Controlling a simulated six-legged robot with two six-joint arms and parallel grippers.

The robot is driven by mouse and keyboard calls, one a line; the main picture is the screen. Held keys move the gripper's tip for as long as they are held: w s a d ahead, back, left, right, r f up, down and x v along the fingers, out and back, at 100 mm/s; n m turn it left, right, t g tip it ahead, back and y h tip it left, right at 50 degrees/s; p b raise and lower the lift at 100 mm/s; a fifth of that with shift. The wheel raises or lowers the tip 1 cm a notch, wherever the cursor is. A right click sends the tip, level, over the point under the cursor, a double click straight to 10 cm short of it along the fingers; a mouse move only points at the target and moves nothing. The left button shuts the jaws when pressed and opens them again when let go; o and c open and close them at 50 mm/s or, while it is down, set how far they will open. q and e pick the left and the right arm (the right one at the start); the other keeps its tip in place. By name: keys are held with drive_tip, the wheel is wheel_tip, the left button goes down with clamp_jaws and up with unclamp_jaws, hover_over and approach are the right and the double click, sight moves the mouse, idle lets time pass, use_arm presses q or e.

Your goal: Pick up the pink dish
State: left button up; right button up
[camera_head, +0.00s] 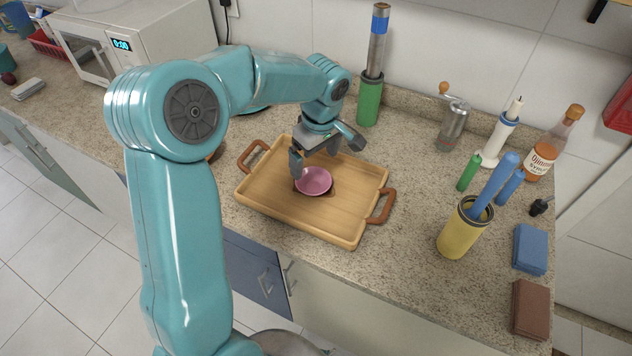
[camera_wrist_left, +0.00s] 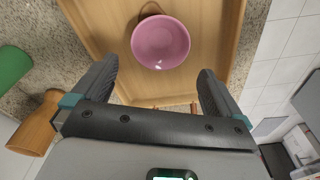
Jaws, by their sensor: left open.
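The pink dish (camera_head: 314,181) is a small round bowl. It sits upright on a wooden tray (camera_head: 280,208) with brown handles on the counter. My left gripper (camera_head: 314,170) is over the tray, right by the dish in the head view. In the left wrist view the dish (camera_wrist_left: 160,42) lies ahead of the open, empty fingers, roughly centred between them. Both fingers of the left gripper (camera_wrist_left: 160,85) show there, one on each side, and I see no contact with the dish. My right gripper is not in view.
A green cylinder (camera_head: 369,100) stands behind the tray. A metal grinder (camera_head: 453,125), a syrup bottle (camera_head: 543,158) and a yellow canister (camera_head: 461,232) with blue sticks stand to the right. A microwave (camera_head: 130,45) stands at the back left.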

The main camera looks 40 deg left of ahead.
sight(313, 186)
use_arm(q)
drive_tip(key=shift+s+f, duration=0.65)
drive_tip(key=shift+f, duration=0.2)
drive_tip(key=f, duration=0.2)
drive_tip(key=w+f+p, duration=0.1)
drive_tip(key=f, duration=0.1)
drive_tip(key=shift+w+a+f, duration=0.1)
drive_tip(key=shift+a+f, duration=0.05)
drive_tip(key=shift+f, duration=0.75)
drive_tip(key=shift+w+a+f, duration=0.1)
drive_tip(key=shift+w+f, duration=0.05)
drive_tip(key=shift+f, duration=0.05)
drive_tip(key=shift+s+r, duration=0.15)
drive_tip(key=shift+s, duration=0.1)
drive_tip(key=c, duration=0.7)
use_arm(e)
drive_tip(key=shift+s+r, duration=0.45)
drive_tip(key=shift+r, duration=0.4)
